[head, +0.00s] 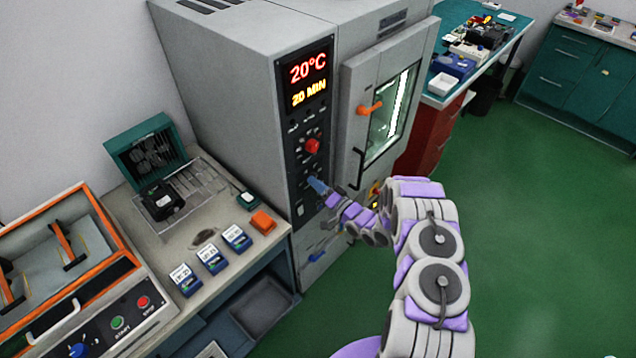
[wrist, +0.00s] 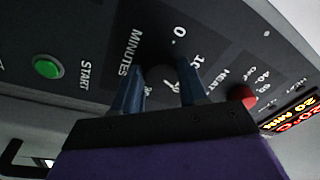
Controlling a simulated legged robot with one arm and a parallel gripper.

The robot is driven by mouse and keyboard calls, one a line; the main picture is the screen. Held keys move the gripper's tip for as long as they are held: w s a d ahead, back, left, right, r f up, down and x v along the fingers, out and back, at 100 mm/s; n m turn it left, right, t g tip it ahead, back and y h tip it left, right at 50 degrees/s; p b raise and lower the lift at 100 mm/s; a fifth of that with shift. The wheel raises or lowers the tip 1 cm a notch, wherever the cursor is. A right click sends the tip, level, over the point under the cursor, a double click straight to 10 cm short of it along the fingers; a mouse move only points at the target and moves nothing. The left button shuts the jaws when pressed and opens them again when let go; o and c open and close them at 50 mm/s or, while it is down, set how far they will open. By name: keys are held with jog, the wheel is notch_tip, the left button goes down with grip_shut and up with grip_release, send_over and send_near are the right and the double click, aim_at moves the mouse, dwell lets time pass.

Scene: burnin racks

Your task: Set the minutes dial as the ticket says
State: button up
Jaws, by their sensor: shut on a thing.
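My gripper (head: 320,187) is at the dark control panel (head: 296,205) of the grey chamber, below the red knob (head: 312,146). In the wrist view its two blue fingers (wrist: 160,92) are shut around the dark minutes dial (wrist: 160,74), beside the word MINUTES and the scale numbers. The fingers hide part of the dial, and I cannot tell where its pointer stands. The display (head: 308,80) reads 20°C in red and 20 MIN in yellow. I cannot make out which paper is the ticket.
A green START button (wrist: 48,66) is on the panel near the dial. On the bench at left are several blue blocks with white labels (head: 211,259) and an orange block (head: 263,222). The green floor (head: 530,230) is clear.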

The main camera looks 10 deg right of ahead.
jog(key=shift+w+d+r+m+h, duration=0.1)
jog(key=shift+r+m+h, duration=0.15)
jog(key=shift+m, duration=0.75)
jog(key=shift+f+p, duration=0.1)
jog(key=shift+p, duration=0.2)
jog(key=o, duration=0.9)
jog(key=shift+w+f, duration=0.1)
jog(key=shift+f, duration=0.05)
jog(key=shift+o, duration=0.8)
jog(key=v, duration=1.7)
jog(key=shift+s+f, duration=0.3)
jog(key=shift+d, duration=0.1)
